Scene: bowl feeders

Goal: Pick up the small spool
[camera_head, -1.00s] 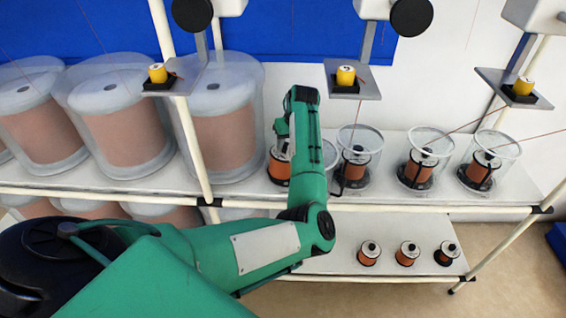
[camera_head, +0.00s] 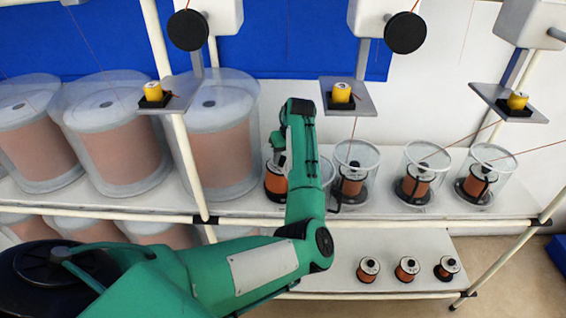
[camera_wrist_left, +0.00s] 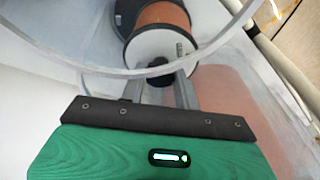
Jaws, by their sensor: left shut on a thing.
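The small spool, copper-coloured with a white flange and a black knob, shows in the left wrist view (camera_wrist_left: 160,35) just ahead of my fingers. My left gripper (camera_wrist_left: 165,92) is shut on the knob end of this spool. A clear curved rim crosses the wrist view in front of the spool. In the head view a copper spool (camera_head: 276,184) stands upright on the upper shelf just left of my forearm. My left gripper (camera_head: 279,160) is above it, partly hidden by the wrist. Whether the spool is lifted cannot be told. My right gripper is not in view.
Clear cups with copper spools (camera_head: 417,185) stand on the upper shelf (camera_head: 240,207) to the right. Large clear drums (camera_head: 110,140) fill the left. Several small spools (camera_head: 407,268) stand on the lower shelf. Plates with yellow pulleys (camera_head: 341,95) hang above.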

